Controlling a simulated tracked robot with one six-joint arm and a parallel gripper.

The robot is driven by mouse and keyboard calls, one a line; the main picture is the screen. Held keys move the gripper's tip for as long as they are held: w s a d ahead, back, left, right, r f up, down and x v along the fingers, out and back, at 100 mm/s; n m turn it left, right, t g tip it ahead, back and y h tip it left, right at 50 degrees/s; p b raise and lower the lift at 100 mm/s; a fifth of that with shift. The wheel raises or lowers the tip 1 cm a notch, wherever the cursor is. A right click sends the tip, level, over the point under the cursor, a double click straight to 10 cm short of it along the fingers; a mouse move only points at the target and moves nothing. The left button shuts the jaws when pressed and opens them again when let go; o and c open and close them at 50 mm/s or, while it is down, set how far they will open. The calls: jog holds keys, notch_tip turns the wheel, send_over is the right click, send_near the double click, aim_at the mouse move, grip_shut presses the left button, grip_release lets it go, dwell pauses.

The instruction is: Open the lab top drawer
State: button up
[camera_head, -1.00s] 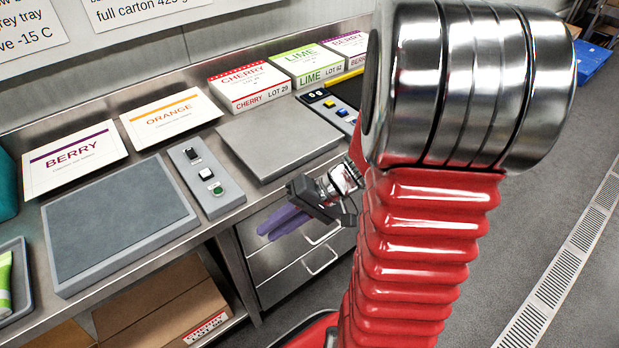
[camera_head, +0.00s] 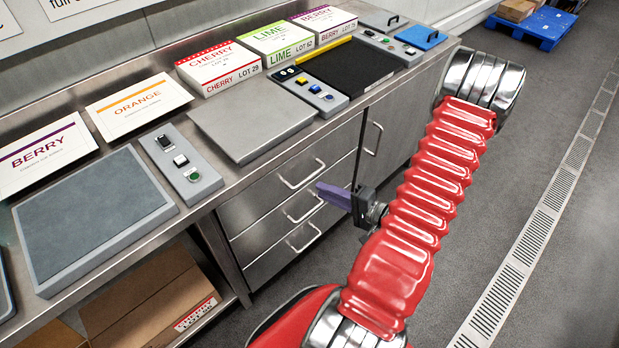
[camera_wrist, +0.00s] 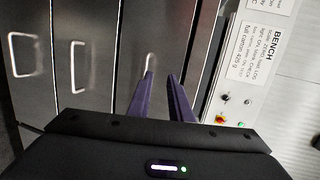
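The lab top drawer (camera_head: 270,193) is a steel front with a bar handle (camera_head: 302,174), just under the bench top. It looks closed, flush with the drawers below. My gripper (camera_head: 320,188) has purple fingers and is in front of the drawer stack, to the right of the top handle and apart from it in the picture. In the wrist view the fingers (camera_wrist: 160,76) are open, with an empty gap. The top handle (camera_wrist: 150,66) shows just beyond the left fingertip, and the fingertips partly cover that drawer front. Whether they touch it I cannot tell.
Two more closed drawers with bar handles (camera_head: 304,206) (camera_head: 304,238) are below. A cupboard door (camera_head: 392,135) is right of the stack. The bench top (camera_head: 225,190) juts above, holding a grey plate (camera_head: 250,118) and switch panels.

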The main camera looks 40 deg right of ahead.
aim_at(309, 177)
jog(key=s+d+f+m+h, duration=0.1)
jog(key=s+d+f+h, duration=0.1)
jog(key=d+f, duration=0.1)
jog(key=shift+s+d+m+h, duration=0.2)
jog(key=shift+m+h, duration=0.2)
jog(key=shift+x, duration=6.9)
jog(key=shift+a+r, duration=0.1)
jog(key=shift+a, duration=0.05)
grip_shut()
